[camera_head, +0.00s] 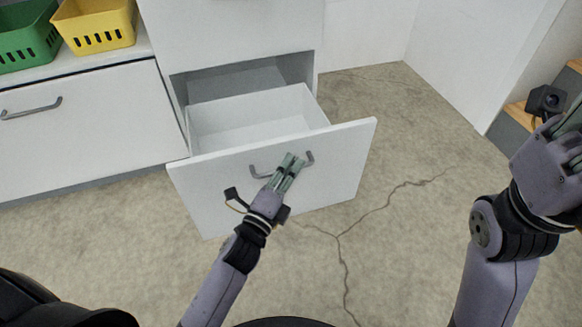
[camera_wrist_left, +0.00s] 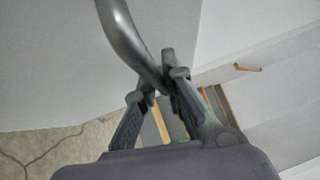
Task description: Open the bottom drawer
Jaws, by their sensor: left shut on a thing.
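The white bottom drawer (camera_head: 215,180) is pulled well out from its cabinet, and its empty white inside shows in the head view. A grey bar handle (camera_head: 309,158) sits on the drawer's front. In the left wrist view the curved handle (camera_wrist_left: 125,35) passes between the fingers of my left gripper (camera_wrist_left: 160,75). My right gripper (camera_head: 578,125) is raised at the right edge of the head view, partly cut off, and its fingertips are hard to make out.
A green basket (camera_head: 27,42) and a yellow basket (camera_head: 97,24) stand on the counter at the upper left. Another closed drawer with a handle (camera_head: 32,110) is below them. The cracked floor (camera_head: 400,215) is clear right of the open drawer. A white wall (camera_head: 480,50) stands behind.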

